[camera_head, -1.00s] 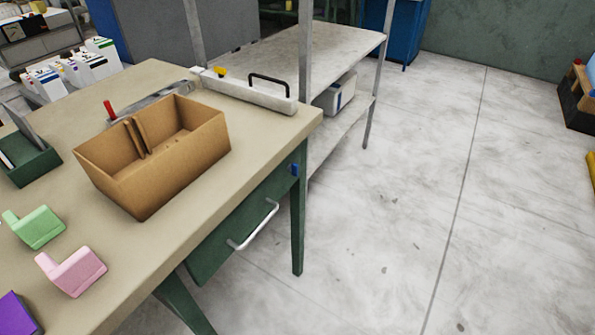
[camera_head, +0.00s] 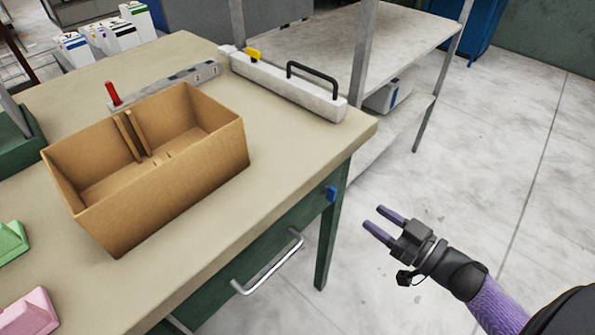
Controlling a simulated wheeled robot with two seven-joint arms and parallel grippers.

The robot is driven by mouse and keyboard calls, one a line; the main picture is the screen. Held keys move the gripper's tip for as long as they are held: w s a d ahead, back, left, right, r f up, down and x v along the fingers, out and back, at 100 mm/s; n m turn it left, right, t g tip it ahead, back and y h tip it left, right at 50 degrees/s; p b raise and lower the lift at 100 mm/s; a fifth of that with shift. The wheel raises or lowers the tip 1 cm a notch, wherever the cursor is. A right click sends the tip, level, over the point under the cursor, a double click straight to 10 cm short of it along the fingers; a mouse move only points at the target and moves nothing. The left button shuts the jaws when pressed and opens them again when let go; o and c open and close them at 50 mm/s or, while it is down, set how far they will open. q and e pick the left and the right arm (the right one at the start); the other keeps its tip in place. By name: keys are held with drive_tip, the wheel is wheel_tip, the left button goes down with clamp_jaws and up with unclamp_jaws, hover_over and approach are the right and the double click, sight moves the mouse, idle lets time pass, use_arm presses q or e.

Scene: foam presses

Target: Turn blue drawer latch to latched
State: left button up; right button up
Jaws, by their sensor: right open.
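The blue drawer latch (camera_head: 331,194) is a small blue piece on the green table frame, below the tabletop's right corner. The green drawer (camera_head: 222,287) sits under the tabletop, with a white bar handle (camera_head: 268,262) on its front. My right gripper (camera_head: 383,222) is open and empty, with its two purple fingers pointing left toward the table. It is in the air to the right of the latch, apart from it. The latch's exact turn is too small to tell. My left gripper is not in view.
A cardboard box (camera_head: 165,205) with dividers stands on the tabletop (camera_head: 290,150). A white bar device with a black handle (camera_head: 290,87) lies along the far edge. Pink (camera_head: 30,315) and green (camera_head: 10,242) blocks lie at left. A metal shelf (camera_head: 395,45) stands behind. The floor at right is clear.

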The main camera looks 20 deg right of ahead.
sight(336, 191)
drive_tip(key=b+x, duration=0.1)
drive_tip(key=x, duration=0.2)
drive_tip(key=b+x, duration=0.1)
drive_tip(key=x, duration=0.6)
drive_tip(key=shift+s+a+r+b, duration=0.1)
drive_tip(key=shift+a+r+b, duration=0.15)
drive_tip(key=shift+r+b, duration=0.15)
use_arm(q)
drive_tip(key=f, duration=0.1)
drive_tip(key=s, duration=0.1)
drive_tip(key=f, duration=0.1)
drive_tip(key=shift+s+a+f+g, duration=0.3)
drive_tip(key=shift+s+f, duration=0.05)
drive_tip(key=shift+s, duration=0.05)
use_arm(e)
drive_tip(key=c, duration=0.6)
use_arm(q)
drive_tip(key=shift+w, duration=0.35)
use_arm(e)
clamp_jaws()
